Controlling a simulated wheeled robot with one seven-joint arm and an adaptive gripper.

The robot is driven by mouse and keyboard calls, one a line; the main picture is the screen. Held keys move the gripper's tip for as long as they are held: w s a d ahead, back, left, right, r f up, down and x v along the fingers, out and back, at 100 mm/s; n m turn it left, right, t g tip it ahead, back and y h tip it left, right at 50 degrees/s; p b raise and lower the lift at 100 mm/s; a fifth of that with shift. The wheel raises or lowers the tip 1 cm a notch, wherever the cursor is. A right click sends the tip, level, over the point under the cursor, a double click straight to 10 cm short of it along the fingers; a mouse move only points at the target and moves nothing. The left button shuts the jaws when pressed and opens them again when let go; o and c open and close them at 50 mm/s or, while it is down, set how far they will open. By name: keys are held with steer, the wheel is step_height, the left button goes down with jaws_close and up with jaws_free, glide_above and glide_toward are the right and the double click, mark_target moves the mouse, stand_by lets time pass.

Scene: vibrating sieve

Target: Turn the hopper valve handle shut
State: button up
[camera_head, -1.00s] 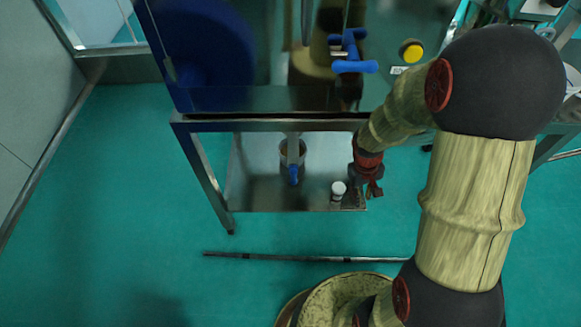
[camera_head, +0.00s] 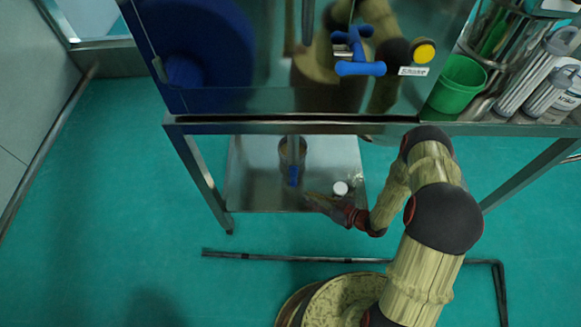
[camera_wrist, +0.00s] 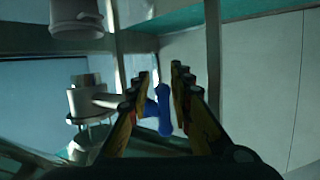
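The hopper valve handle (camera_head: 293,175) is a small blue lever under the steel cabinet, above the lower shelf. In the wrist view the blue handle (camera_wrist: 164,110) stands out from a grey metal valve body (camera_wrist: 84,102). My gripper (camera_head: 312,200) is low in front of the shelf, just right of and nearer than the handle. In the wrist view my gripper (camera_wrist: 161,88) is open, its two fingers apart with the handle showing in the gap between them. I cannot tell whether either finger touches it.
A metal shelf (camera_head: 245,190) carries a dark cylindrical container (camera_head: 302,157) behind the handle and a white-capped item (camera_head: 340,188) to the right. Another blue handle (camera_head: 360,68) is on the cabinet front. A steel leg (camera_head: 203,178) stands left.

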mark_target(294, 178)
step_height(294, 178, up, 8)
steer(key=w+a+t+y, duration=0.1)
steer(key=t+y, duration=0.1)
steer(key=y, duration=0.1)
steer(key=b+x, duration=0.3)
steer(key=x, duration=0.9)
steer(key=shift+n, duration=0.4)
steer(key=shift+c, duration=1.1)
jaws_close()
